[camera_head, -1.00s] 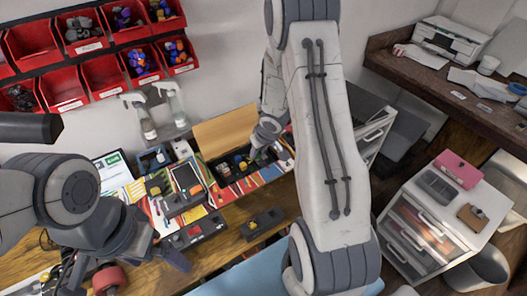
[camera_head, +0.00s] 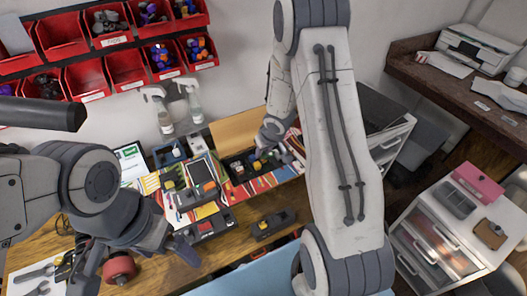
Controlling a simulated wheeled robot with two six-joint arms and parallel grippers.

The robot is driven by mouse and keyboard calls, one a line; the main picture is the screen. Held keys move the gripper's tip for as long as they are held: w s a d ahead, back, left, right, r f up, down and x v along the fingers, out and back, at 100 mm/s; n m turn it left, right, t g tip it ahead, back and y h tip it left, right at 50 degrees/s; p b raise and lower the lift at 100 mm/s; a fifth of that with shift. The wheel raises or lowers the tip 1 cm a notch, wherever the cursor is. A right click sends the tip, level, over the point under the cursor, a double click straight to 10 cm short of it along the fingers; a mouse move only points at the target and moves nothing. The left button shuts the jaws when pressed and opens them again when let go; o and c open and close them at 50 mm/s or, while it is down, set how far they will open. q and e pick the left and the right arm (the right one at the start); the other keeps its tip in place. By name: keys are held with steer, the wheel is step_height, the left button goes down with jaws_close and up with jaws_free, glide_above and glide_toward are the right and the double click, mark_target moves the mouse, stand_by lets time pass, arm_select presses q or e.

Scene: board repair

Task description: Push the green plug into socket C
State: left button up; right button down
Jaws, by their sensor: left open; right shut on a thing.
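I cannot make out the green plug or the letter of socket C. Dark blocks with small coloured parts lie on the bench: one with a red part (camera_head: 207,227), one to its right (camera_head: 273,225), and one behind (camera_head: 197,195). My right gripper (camera_head: 265,150) points down at the open box at the back of the bench. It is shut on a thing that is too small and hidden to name. My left gripper (camera_head: 188,248) is open, low over the bench just in front of the red-marked block. Its fingers are partly hidden by its own wrist.
The open box (camera_head: 233,178) with a raised wooden lid (camera_head: 238,130) holds small coloured parts. Spray bottles (camera_head: 163,118) stand behind. A red roll (camera_head: 119,268) lies near my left arm. Red bins (camera_head: 85,78) hang on the wall. A drawer unit (camera_head: 440,240) stands right.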

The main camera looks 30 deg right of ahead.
steer(key=shift+f+b, duration=3)
steer(key=shift+f, duration=0.5)
steer(key=shift+f+b, duration=0.45)
steer(key=shift+f, duration=0.15)
steer(key=shift+f+b, duration=0.3)
steer(key=shift+f, duration=0.35)
steer(key=shift+f+b, duration=0.4)
steer(key=shift+f, duration=0.05)
stand_by(0.7)
steer(key=c, duration=0.6)
jaws_free()
steer(key=shift+o, duration=0.4)
steer(key=shift+o, duration=1.1)
